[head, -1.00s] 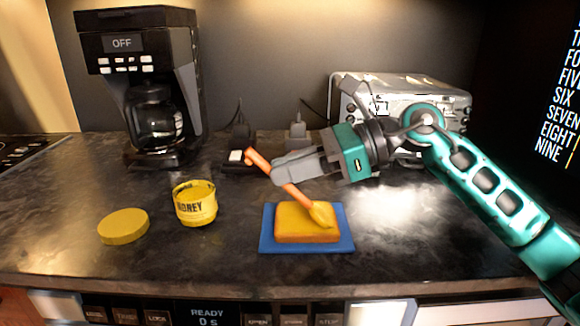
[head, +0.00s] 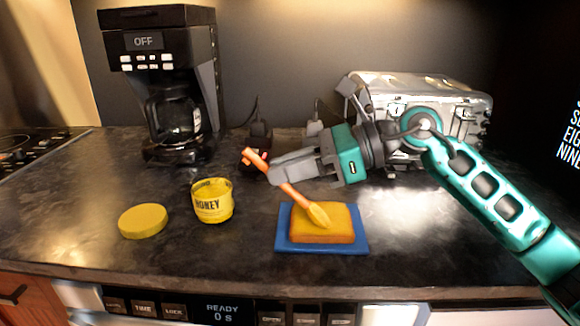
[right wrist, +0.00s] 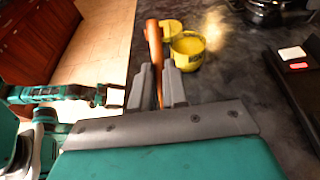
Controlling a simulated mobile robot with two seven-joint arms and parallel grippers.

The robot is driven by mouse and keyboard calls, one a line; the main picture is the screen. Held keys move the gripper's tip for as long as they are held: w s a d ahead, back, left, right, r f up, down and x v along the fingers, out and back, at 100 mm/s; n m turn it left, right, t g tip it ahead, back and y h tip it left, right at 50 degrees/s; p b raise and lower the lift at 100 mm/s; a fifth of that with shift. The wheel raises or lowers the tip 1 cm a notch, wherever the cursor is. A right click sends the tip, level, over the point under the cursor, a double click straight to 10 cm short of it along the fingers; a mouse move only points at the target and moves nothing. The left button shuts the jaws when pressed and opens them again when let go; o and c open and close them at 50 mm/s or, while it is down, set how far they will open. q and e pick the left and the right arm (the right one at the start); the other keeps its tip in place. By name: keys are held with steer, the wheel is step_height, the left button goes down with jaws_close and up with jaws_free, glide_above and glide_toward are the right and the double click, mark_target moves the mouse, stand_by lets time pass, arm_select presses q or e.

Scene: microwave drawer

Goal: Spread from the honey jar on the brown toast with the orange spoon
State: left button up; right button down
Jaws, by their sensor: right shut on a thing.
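The toast (head: 340,228), golden yellow on top with browner sides, lies on a blue square plate (head: 364,245). My right gripper (head: 275,173) is shut on the handle of the orange spoon (head: 291,191), above and left of the toast. The spoon is tilted, and its yellowish head is at the toast's top, seemingly touching it. The open yellow honey jar (head: 212,203) stands upright left of the plate. In the right wrist view the spoon handle (right wrist: 153,42) rises between the fingers. My left gripper (right wrist: 112,96) shows small at the left there; its jaws are unclear.
The yellow lid (head: 143,221) lies flat left of the jar. A coffee maker (head: 165,80) stands behind the jar, and a metal toaster-like appliance (head: 460,105) stands behind my right arm. The counter's front edge runs just below the plate. The counter right of the plate is clear.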

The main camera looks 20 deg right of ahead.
steer(key=shift+w+a+f+p, duration=0.1)
steer(key=shift+w+a+p, duration=0.1)
steer(key=shift+a, duration=0.45)
steer(key=shift+w+a+p, duration=0.1)
steer(key=shift+w+a, duration=0.1)
steer(key=shift+a, duration=0.4)
steer(key=shift+w+d, duration=0.2)
steer(key=shift+w, duration=0.35)
steer(key=shift+w+d, duration=0.15)
steer(key=shift+w, duration=0.35)
steer(key=shift+w+d+b, duration=0.2)
steer(key=shift+w, duration=0.35)
steer(key=shift+w+d+b, duration=0.15)
steer(key=shift+w, duration=0.35)
steer(key=shift+s+d+f+b, duration=0.1)
steer(key=shift+s+d+b, duration=0.2)
steer(key=shift+d, duration=0.35)
steer(key=shift+s+d+f+b, duration=0.15)
steer(key=shift+d+b, duration=0.1)
steer(key=shift+d, duration=0.4)
steer(key=shift+d, duration=0.1)
